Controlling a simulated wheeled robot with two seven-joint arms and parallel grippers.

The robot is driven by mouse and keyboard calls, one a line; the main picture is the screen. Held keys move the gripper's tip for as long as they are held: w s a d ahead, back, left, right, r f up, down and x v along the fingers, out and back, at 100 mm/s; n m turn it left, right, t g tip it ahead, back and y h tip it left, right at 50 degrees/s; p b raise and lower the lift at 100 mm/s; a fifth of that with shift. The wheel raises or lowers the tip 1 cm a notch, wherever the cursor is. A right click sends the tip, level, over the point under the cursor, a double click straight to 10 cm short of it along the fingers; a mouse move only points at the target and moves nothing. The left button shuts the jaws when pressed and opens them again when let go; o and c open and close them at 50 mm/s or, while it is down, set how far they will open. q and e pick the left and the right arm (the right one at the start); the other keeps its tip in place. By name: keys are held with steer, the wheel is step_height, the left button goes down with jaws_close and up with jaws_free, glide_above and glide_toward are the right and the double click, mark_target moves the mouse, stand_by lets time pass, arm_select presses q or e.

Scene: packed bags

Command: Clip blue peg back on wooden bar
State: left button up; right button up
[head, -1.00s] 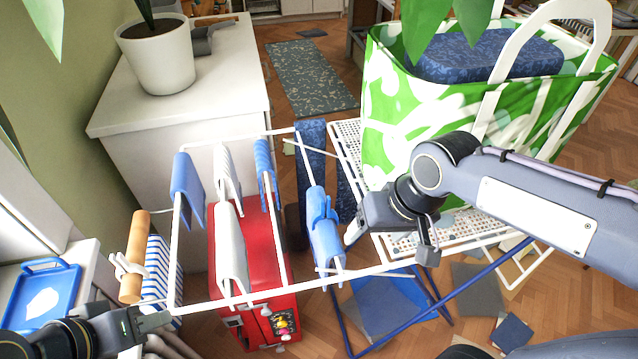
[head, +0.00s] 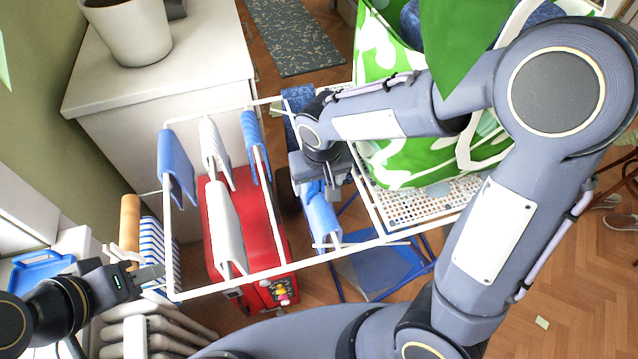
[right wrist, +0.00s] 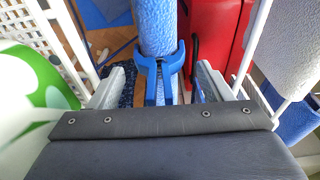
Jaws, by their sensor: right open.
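The blue peg (right wrist: 160,68) is clipped over a light-blue cloth (right wrist: 156,25) in the right wrist view. In the head view, my right gripper mostly hides the peg. My right gripper (right wrist: 160,88) is open, with one finger on each side of the peg's handles; contact is not clear. In the head view it (head: 322,185) is over the drying rack's right part. The wooden bar (head: 130,222) stands at the rack's left, with white pegs near its lower end. My left gripper (head: 156,279) is beside the rack's near left corner; its jaw gap is unclear.
The white rack frame (head: 228,283) holds several blue and white cloths. A green and white bag (head: 395,165) stands on a white perforated surface (head: 385,206) at the right. A white cabinet (head: 190,80) is behind.

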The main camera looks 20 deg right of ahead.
steer(key=shift+f, duration=0.1)
steer(key=shift+c, duration=0.2)
steer(key=c, duration=1.2)
steer(key=shift+o, duration=0.2)
step_height(320, 180, up, 10)
steer(key=shift+a, duration=0.1)
